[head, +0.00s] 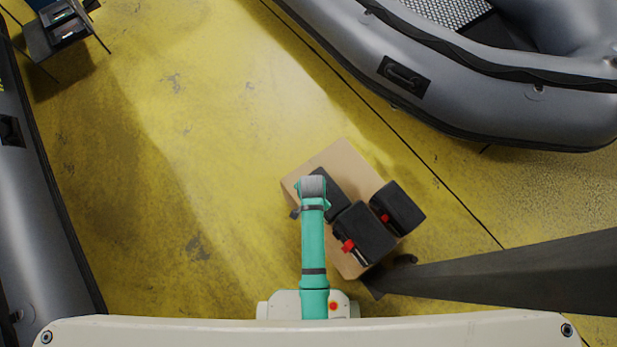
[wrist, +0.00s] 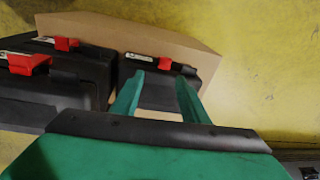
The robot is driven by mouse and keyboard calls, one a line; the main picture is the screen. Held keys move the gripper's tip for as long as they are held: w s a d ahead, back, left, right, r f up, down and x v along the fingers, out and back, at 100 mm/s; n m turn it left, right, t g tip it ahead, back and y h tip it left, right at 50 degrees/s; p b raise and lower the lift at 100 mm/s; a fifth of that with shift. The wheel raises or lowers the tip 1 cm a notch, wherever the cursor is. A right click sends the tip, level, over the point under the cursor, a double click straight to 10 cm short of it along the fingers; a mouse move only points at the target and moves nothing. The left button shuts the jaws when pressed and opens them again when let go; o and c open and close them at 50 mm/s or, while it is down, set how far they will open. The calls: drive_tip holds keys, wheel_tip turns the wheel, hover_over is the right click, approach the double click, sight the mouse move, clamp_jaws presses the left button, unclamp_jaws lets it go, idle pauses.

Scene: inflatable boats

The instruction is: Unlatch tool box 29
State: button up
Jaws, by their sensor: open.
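Three black tool boxes with red latches sit on a cardboard box (head: 345,160). In the head view they are the near box (head: 365,232), the right box (head: 404,208) and the box partly under my arm (head: 328,192). No number is readable, so I cannot tell which is 29. In the wrist view my gripper (wrist: 160,88) is open, its green fingers either side of the front of one tool box (wrist: 138,66), just short of its red latch (wrist: 165,64). Contact is unclear. Two other red latches, one farther back (wrist: 66,43) and one nearer (wrist: 28,63), show at left.
A grey inflatable boat (head: 450,95) lies at upper right and another (head: 40,200) along the left edge. A dark beam (head: 500,272) extends from the right toward the cardboard box. A small dark stand (head: 62,35) is at upper left. Yellow floor (head: 200,130) between is clear.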

drive_tip(key=shift+m+g, duration=0.5)
drive_tip(key=shift+g, duration=0.3)
drive_tip(key=f, duration=0.3)
drive_tip(key=w+a+f, duration=0.1)
drive_tip(key=f, duration=0.2)
drive_tip(key=w+f, duration=0.1)
drive_tip(key=f, duration=0.2)
drive_tip(key=shift+a+f, duration=0.2)
drive_tip(key=shift+f, duration=0.1)
drive_tip(key=shift+s, duration=0.1)
clamp_jaws()
